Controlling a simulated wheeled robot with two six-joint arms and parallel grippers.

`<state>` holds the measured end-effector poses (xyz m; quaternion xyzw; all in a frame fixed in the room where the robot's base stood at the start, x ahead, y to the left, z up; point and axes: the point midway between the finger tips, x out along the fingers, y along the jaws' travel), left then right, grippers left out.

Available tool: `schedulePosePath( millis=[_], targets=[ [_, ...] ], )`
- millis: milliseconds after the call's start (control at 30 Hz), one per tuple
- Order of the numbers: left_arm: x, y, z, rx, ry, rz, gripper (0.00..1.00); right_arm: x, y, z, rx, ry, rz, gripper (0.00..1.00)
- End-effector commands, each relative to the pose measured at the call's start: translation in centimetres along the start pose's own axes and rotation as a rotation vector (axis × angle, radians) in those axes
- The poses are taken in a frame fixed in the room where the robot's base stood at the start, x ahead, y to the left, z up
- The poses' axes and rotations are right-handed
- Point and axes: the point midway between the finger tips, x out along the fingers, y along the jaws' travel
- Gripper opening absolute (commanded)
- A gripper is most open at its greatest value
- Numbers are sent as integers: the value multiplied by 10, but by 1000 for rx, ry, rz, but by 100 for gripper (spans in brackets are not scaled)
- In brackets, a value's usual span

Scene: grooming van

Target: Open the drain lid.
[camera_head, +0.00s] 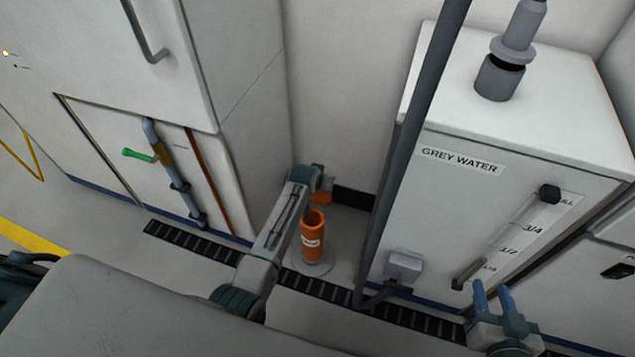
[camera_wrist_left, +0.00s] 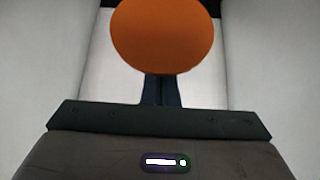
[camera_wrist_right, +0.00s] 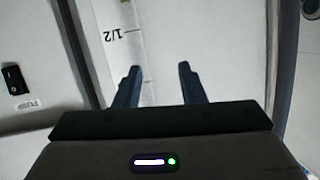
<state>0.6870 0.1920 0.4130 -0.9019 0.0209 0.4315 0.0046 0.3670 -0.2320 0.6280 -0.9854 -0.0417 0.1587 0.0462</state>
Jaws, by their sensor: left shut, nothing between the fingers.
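The orange drain pipe (camera_head: 312,243) stands upright on the floor, with a white label on its side. Its mouth at the top looks open. The orange lid (camera_head: 321,198) is raised at the back of the mouth. In the left wrist view the lid (camera_wrist_left: 162,36) is a round orange disc just beyond my left gripper (camera_wrist_left: 161,88). That gripper's fingers are together and empty; their tips meet the disc's lower edge, and I cannot tell whether they touch it. My right gripper (camera_head: 491,291) is open and empty in front of the grey water tank; it also shows in the right wrist view (camera_wrist_right: 160,70).
The grey water tank (camera_head: 455,190) with its level gauge (camera_head: 508,238) stands at the right. A dark pole (camera_head: 405,150) runs down beside it. A dark floor grate (camera_head: 335,292) crosses in front of the pipe. A cabinet with a green-handled valve (camera_head: 138,155) is at the left.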

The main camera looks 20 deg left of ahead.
Motion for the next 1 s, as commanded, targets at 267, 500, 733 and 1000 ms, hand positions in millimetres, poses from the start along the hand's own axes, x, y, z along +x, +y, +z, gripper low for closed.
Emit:
schedulePosePath(
  millis=[267, 500, 733, 1000],
  targets=[
    [4, 0, -2, 0, 0, 0, 0, -4, -1, 14, 10, -68, -2, 36],
    [4, 0, -2, 0, 0, 0, 0, -4, -1, 13, 9, -67, -2, 36],
    [-2, -1, -6, 0, 0, 0, 0, -10, -2, 25, 9, -164, -1, 36],
    [-12, -2, -13, 0, 0, 0, 0, -37, -4, 62, 7, -443, -1, 36]
  ],
)
